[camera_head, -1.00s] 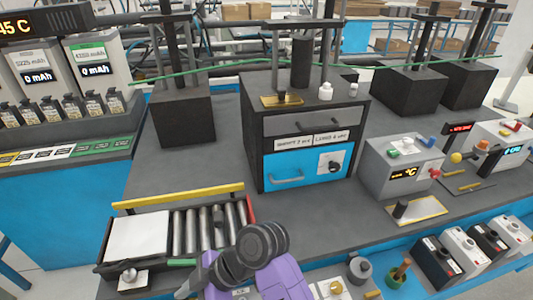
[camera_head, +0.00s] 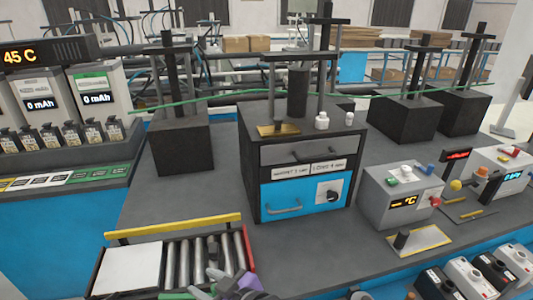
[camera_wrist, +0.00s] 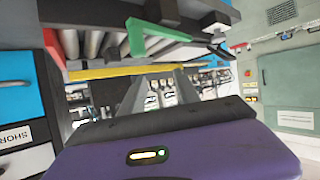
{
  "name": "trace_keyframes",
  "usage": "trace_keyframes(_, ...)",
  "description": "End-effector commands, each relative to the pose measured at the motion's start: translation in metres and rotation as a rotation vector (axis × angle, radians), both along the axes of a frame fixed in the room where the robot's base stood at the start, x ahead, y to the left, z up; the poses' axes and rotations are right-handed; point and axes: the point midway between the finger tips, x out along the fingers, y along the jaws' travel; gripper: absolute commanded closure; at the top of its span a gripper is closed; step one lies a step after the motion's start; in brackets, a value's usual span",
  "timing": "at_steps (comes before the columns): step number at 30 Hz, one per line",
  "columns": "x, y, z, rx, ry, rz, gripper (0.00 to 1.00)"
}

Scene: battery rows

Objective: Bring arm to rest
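My gripper (camera_head: 222,284) shows only in part at the bottom edge of the head view, low in front of the roller tray (camera_head: 247,248). In the wrist view my gripper (camera_wrist: 160,76) has its two grey fingers apart, with nothing between them but the distant background. The purple wrist housing fills the lower part of that view. Most of my arm is out of the head view.
A yellow bar (camera_head: 175,229) runs along the tray's back. Behind it stands a press with a blue drawer (camera_head: 290,192). Grey instrument boxes (camera_head: 398,191) stand at right, a battery rack (camera_head: 60,138) at left. Bare bench (camera_head: 185,195) lies between.

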Motion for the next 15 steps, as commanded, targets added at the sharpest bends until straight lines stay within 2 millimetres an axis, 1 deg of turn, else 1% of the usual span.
trace_keyframes(1, -0.004, -0.02, -0.012, 0.034, -0.006, -0.079, 0.62)
trace_keyframes(5, -0.015, -0.072, -0.023, 0.128, -0.046, -0.273, 0.62)
trace_keyframes(6, -0.021, -0.088, -0.026, 0.152, -0.06, -0.326, 0.62)
trace_keyframes(8, -0.032, -0.112, -0.029, 0.186, -0.081, -0.398, 0.62)
trace_keyframes(9, -0.041, -0.127, -0.03, 0.207, -0.096, -0.441, 0.62)
trace_keyframes(11, -0.055, -0.15, -0.032, 0.233, -0.12, -0.501, 0.62)
trace_keyframes(12, -0.065, -0.165, -0.033, 0.25, -0.137, -0.539, 0.62)
trace_keyframes(14, -0.082, -0.185, -0.033, 0.271, -0.161, -0.589, 0.62)
trace_keyframes(15, -0.094, -0.199, -0.033, 0.284, -0.176, -0.62, 0.62)
